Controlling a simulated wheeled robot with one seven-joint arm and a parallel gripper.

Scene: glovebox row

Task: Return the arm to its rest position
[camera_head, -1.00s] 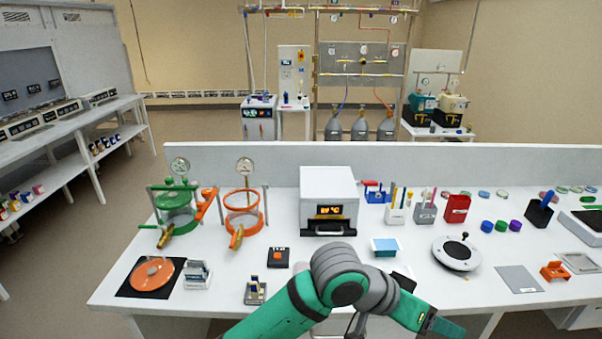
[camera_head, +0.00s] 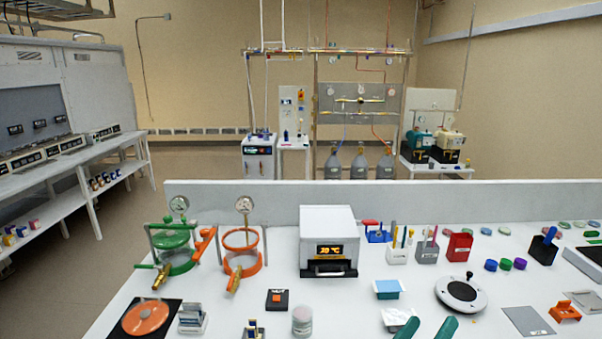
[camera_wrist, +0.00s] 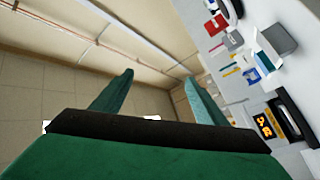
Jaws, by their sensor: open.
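My gripper (camera_head: 426,328) shows at the bottom edge of the head view as two green fingertips, in front of the bench's near part. The wrist view also shows my gripper (camera_wrist: 159,77), with its two green fingers spread apart and nothing between them. The rest of my arm is out of the head view. The wrist camera looks sideways across the room, with the bench on its right side.
The white bench (camera_head: 370,308) holds an oven (camera_head: 328,240), green (camera_head: 172,250) and orange (camera_head: 241,250) ring-framed vessels, a pale jar (camera_head: 302,321), a blue-topped box (camera_head: 387,289) and a round white device (camera_head: 461,294). Open floor (camera_head: 140,235) lies at left.

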